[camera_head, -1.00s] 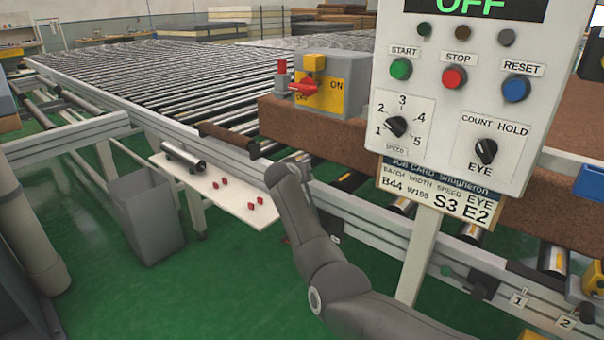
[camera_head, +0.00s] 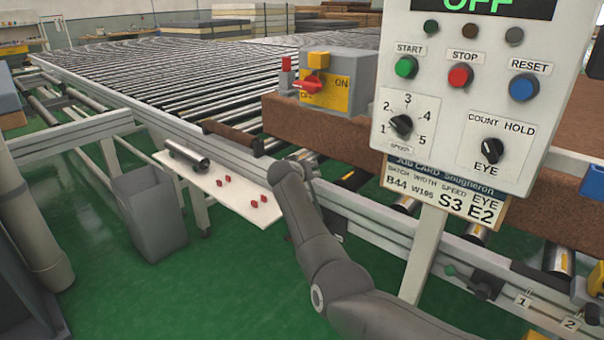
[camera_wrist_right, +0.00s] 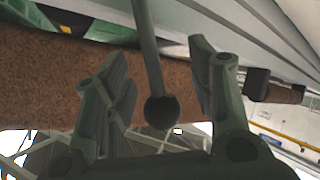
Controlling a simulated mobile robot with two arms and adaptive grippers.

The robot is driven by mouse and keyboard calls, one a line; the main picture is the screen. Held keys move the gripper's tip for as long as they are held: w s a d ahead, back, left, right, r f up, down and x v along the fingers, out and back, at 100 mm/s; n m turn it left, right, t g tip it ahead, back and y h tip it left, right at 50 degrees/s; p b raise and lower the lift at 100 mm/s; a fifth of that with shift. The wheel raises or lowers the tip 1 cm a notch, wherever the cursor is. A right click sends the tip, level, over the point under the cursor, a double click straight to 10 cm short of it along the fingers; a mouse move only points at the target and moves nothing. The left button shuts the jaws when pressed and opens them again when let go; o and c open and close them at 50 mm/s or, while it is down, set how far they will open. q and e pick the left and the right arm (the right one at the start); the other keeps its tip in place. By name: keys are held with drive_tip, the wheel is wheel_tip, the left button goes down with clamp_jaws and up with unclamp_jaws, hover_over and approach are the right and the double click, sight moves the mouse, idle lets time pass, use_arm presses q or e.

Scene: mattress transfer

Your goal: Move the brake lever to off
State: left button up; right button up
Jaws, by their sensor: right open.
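A grey rod with a dark ball knob (camera_wrist_right: 161,111), which looks like the brake lever, shows in the right wrist view. The knob lies between the two open fingers of my right gripper (camera_wrist_right: 168,95), with visible gaps on both sides. In the head view my right gripper (camera_head: 306,167) is at the conveyor's near side rail, mostly hidden behind my wrist. I cannot make out the rod and knob there. A red handle (camera_head: 312,84) sits on a grey and yellow box marked ON and OFF, behind my gripper. My left gripper is not in view.
A control panel (camera_head: 470,115) on a white post stands close to the right of my arm. Brown slabs (camera_head: 300,125) lie on the roller conveyor (camera_head: 170,85). A white shelf (camera_head: 215,185) with small red pieces and a grey bin (camera_head: 150,225) are at the left.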

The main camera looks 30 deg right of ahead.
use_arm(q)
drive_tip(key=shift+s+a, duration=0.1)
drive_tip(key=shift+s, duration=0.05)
use_arm(e)
drive_tip(key=v, duration=1.2)
idle(0.4)
